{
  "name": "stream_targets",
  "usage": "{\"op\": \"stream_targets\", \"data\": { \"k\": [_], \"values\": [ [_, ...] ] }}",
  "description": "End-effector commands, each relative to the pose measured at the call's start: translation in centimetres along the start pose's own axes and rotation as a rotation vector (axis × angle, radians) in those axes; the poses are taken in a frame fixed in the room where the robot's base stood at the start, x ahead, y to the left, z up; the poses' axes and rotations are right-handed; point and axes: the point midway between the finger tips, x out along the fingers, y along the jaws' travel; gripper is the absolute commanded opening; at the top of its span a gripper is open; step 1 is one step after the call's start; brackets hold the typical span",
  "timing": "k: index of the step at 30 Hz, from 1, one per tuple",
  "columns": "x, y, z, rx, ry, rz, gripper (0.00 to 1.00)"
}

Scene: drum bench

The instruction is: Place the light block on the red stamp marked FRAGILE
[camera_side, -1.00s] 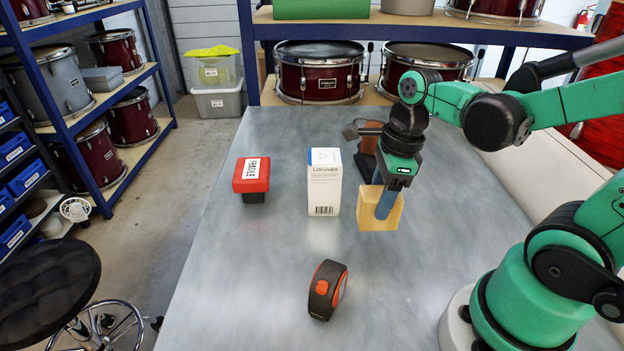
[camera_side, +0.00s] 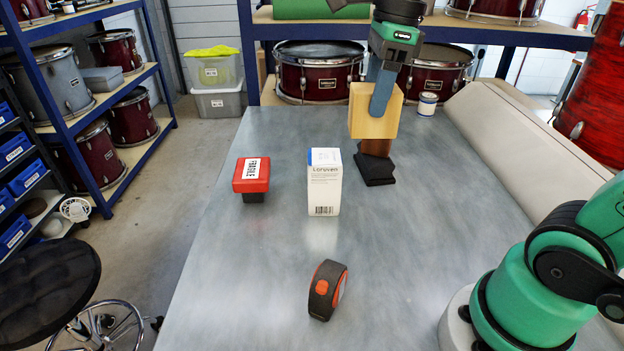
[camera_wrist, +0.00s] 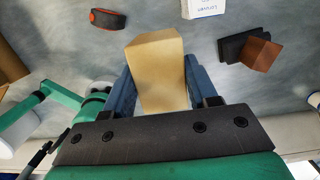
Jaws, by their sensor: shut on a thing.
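My gripper (camera_side: 383,92) is shut on the light wooden block (camera_side: 369,112) and holds it in the air above the back part of the bench. In the wrist view the block (camera_wrist: 158,72) sits between the two blue fingers of my gripper (camera_wrist: 160,85). The red stamp (camera_side: 251,175), with a white FRAGILE label on its top, stands on the left side of the bench. The block is up and to the right of it, well apart, with nothing on the stamp's top. The stamp is not seen in the wrist view.
A white Loruven box (camera_side: 324,183) stands between the stamp and the block's side. A brown and black object (camera_side: 375,168) is below the block. A black and orange tape measure (camera_side: 326,290) lies in front. A small tin (camera_side: 427,104) stands at the back.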

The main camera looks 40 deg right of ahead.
Motion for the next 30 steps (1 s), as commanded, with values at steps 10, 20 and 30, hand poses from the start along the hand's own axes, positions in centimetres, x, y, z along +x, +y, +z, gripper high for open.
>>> {"op": "stream_targets", "data": {
  "k": [10,20,30],
  "values": [
    [1.6,-5.8,8.8,-0.002,0.0,0.0,0.0],
    [6.7,-8.7,16.2,0.001,0.0,0.0,0.0],
    [10.3,-9.1,18.4,0.004,-0.001,-0.001,0.0]
  ]
}}
